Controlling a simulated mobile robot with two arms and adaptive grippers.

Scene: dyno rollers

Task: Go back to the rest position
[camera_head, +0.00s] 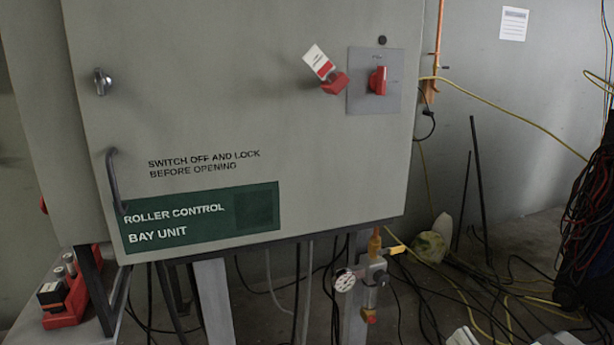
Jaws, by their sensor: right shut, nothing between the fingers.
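The grey control cabinet (290,110) fills the left and middle of the head view, with its door shut. My right gripper (463,337) shows only as a small pale part at the bottom edge, right of centre. It is shut and empty, low in front of the floor cables and apart from the cabinet. Most of it is cut off by the frame. My left gripper is not in view.
A red rotary switch (378,81) and a red tagged lock (334,83) are on the cabinet door, with a handle (115,180) at left. A valve with gauge (345,281) stands below. Loose cables (470,290) cover the floor at right. A red case (65,297) sits lower left.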

